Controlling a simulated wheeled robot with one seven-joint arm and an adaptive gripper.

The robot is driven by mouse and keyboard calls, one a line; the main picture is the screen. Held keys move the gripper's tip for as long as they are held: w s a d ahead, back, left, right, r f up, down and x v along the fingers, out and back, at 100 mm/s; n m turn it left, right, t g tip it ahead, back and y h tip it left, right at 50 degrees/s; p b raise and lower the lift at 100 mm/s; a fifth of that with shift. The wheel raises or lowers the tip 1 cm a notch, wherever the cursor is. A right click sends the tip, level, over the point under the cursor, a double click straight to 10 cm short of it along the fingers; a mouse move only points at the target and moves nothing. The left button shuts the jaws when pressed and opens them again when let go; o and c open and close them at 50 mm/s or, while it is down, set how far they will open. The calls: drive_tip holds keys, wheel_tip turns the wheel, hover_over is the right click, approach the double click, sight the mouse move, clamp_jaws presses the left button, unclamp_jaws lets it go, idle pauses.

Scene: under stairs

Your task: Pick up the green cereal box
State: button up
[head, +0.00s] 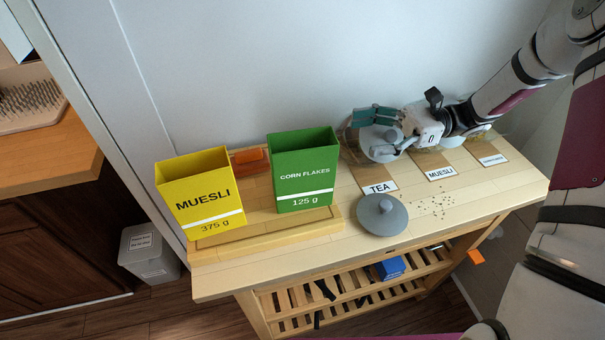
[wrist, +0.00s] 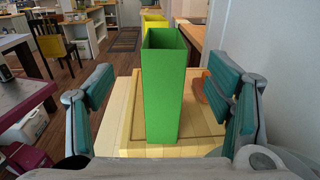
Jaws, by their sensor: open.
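The green cereal box (head: 303,172), labelled corn flakes 125 g, stands upright and open-topped on the right part of a wooden board on the cart. In the wrist view the green box (wrist: 163,88) stands ahead, between the two fingers in the picture. My gripper (head: 362,117) is to the right of the box, above the back of the cart top, and points left toward it. Its teal-padded fingers are spread wide with nothing between them, apart from the box. In the wrist view the open gripper (wrist: 165,100) frames the box.
A yellow muesli box (head: 200,190) stands left of the green one on the wooden board (head: 215,238). An orange object (head: 250,160) lies behind them. A grey lid (head: 381,214) and scattered crumbs are at the front right. Labelled cards, including tea (head: 379,188), lie near my gripper.

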sight(336, 138)
drive_tip(key=p+x, duration=0.2)
drive_tip(key=x, duration=0.5)
drive_tip(key=shift+a, duration=0.2)
drive_tip(key=shift+f+p+x, duration=0.1)
drive_tip(key=shift+p+x, duration=0.5)
drive_tip(key=shift+x, duration=1)
drive_tip(key=shift+f+p+x, duration=0.15)
drive_tip(key=shift+p+x, duration=0.45)
drive_tip(key=shift+x, duration=0.95)
drive_tip(key=shift+w, duration=0.2)
drive_tip(key=shift+c, duration=0.5)
drive_tip(key=c, duration=1.4)
